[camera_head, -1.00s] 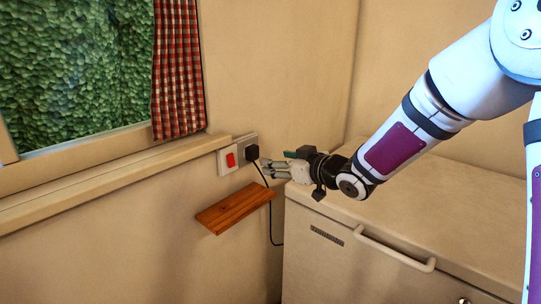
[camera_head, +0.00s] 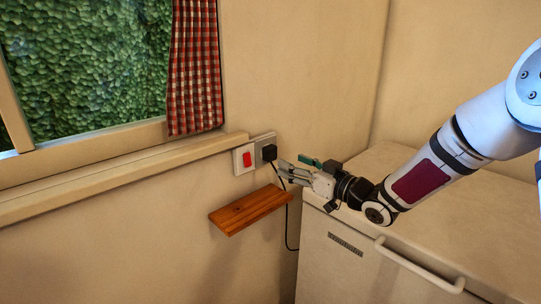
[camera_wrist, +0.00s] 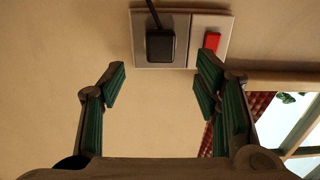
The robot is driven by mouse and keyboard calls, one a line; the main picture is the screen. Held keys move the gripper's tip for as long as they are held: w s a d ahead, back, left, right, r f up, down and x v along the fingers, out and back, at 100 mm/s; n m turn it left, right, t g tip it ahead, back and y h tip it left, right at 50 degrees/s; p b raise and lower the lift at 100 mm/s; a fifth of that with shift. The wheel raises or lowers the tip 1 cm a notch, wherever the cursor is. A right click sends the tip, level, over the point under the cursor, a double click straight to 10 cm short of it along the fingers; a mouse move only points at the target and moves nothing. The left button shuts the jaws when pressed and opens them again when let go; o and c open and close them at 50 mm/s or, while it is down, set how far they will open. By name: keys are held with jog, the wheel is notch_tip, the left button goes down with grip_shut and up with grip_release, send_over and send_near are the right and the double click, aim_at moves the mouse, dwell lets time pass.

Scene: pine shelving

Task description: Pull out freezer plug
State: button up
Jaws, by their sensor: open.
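The black freezer plug (camera_head: 269,152) sits in the wall socket plate (camera_head: 262,139), and its dark cord (camera_head: 286,215) hangs down beside the freezer (camera_head: 345,262). In the wrist view the plug (camera_wrist: 160,45) is in the plate (camera_wrist: 180,12) at the top, with the cord leaving it upward in that picture. My gripper (camera_head: 283,169) is open and empty, just right of and slightly below the plug in the head view. In the wrist view its green-padded fingers (camera_wrist: 160,76) are spread wide, with the plug beyond the gap between them, apart from both fingers.
A red switch (camera_head: 247,159) is left of the plug. A small wooden shelf (camera_head: 250,209) juts from the wall below the socket. A window ledge (camera_head: 120,172) and a checked curtain (camera_head: 195,70) are to the left. The freezer top lies under my arm.

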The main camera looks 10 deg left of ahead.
aim_at(273, 155)
jog(key=shift+b+x, duration=1.4)
jog(key=shift+x, duration=2.7)
grip_shut()
jog(key=shift+d, duration=0.1)
jog(key=shift+p+v, duration=0.8)
jog(key=shift+v, duration=2.1)
jog(key=shift+s, duration=0.1)
